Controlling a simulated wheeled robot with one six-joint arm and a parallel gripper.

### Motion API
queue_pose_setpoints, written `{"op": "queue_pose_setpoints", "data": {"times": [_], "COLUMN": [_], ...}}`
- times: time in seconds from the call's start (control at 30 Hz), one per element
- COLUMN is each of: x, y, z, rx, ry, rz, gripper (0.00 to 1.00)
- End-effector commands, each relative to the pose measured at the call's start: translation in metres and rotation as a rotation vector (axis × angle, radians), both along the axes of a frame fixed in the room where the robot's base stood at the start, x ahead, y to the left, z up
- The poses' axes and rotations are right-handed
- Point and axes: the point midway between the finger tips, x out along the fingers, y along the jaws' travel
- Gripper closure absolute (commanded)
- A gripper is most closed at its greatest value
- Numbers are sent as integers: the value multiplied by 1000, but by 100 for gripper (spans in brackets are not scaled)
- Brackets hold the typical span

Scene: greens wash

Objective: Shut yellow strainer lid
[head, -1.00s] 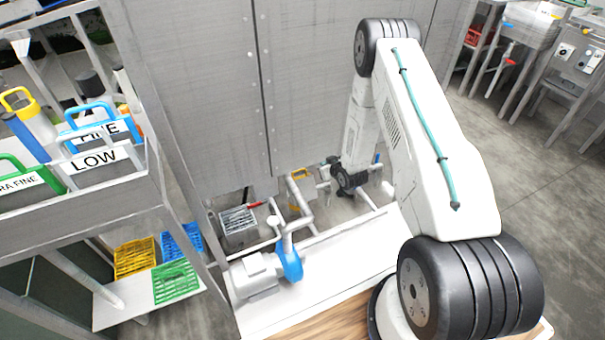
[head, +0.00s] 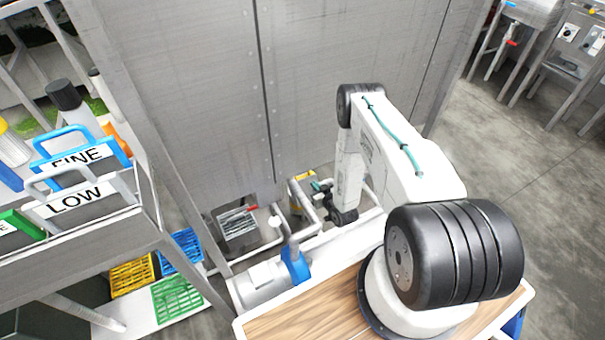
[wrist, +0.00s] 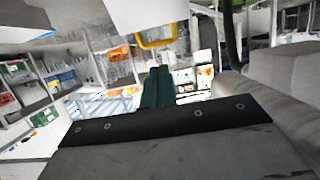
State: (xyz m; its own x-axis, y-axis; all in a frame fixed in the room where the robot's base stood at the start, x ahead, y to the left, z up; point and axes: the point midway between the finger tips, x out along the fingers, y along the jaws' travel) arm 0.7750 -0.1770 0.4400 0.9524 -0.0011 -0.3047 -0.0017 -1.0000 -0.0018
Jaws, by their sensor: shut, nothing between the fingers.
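A small yellow box-like thing (head: 301,187), which looks like the yellow strainer, is low by the pipes under the tall grey metal panels in the head view. It is partly hidden by a pipe, and I cannot tell its lid's angle there. In the wrist view a yellow looped handle (wrist: 158,40) hangs below a white panel (wrist: 150,12). My gripper (head: 320,187) is just right of the yellow thing in the head view; whether they touch is unclear. In the wrist view its dark green fingers (wrist: 157,86) are together and empty, below the yellow handle.
Grey pipes and a blue-collared pump (head: 296,264) stand before the panels. A grey basket with a red handle (head: 237,225) is left of them. A rack (head: 75,240) with labelled handles is at left, above yellow, blue and green crates (head: 178,297). Open floor lies right.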

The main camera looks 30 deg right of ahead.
Motion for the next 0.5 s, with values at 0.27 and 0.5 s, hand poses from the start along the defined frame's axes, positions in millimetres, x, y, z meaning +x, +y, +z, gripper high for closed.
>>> {"op": "queue_pose_setpoints", "data": {"times": [0.27,0.5], "x": [58,93], "y": [0,2], "z": [-19,-30], "rx": [-2,0], "ry": [-2,-1], "rz": [2,2], "gripper": [100,100]}}
